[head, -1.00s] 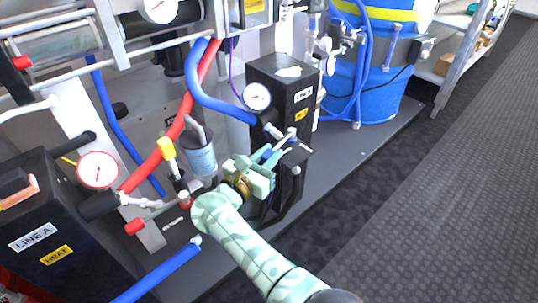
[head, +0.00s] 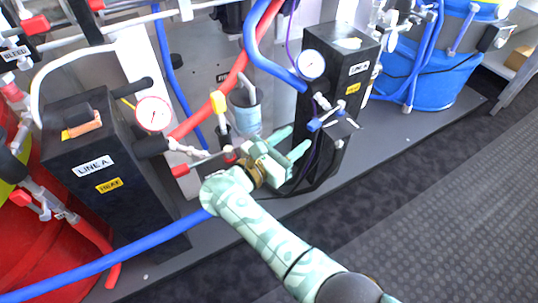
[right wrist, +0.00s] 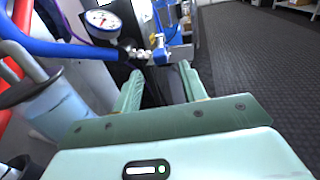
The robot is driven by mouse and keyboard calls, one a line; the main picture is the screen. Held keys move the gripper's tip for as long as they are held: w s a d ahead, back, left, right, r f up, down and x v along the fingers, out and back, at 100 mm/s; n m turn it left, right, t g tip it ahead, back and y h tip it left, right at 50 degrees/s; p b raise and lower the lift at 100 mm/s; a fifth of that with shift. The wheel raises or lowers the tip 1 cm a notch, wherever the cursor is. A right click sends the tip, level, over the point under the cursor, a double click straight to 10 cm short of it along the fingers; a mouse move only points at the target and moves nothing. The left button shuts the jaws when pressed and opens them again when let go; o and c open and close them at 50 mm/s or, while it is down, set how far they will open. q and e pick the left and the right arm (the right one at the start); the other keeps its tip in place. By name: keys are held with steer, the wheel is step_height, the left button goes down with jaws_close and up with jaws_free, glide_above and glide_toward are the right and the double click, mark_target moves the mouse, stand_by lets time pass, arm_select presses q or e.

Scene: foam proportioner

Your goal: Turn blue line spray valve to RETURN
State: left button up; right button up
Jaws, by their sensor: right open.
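The valve with a blue lever (head: 327,114) sits on the front of the right black heater box (head: 347,85), below its gauge, at the end of the blue hose. My right gripper (head: 298,140) is open and empty, to the left of and below the valve in the head view, with a gap to the lever. No RETURN marking on the valve is readable. My left gripper is out of view.
A white gauge (head: 311,64) sits above the blue valve. The left black box (head: 95,165) stands further left. Dark floor (head: 430,200) at the right is clear.

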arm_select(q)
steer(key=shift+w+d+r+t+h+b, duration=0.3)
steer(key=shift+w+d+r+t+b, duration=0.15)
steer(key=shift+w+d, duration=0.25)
arm_select(e)
steer(key=v, duration=0.8)
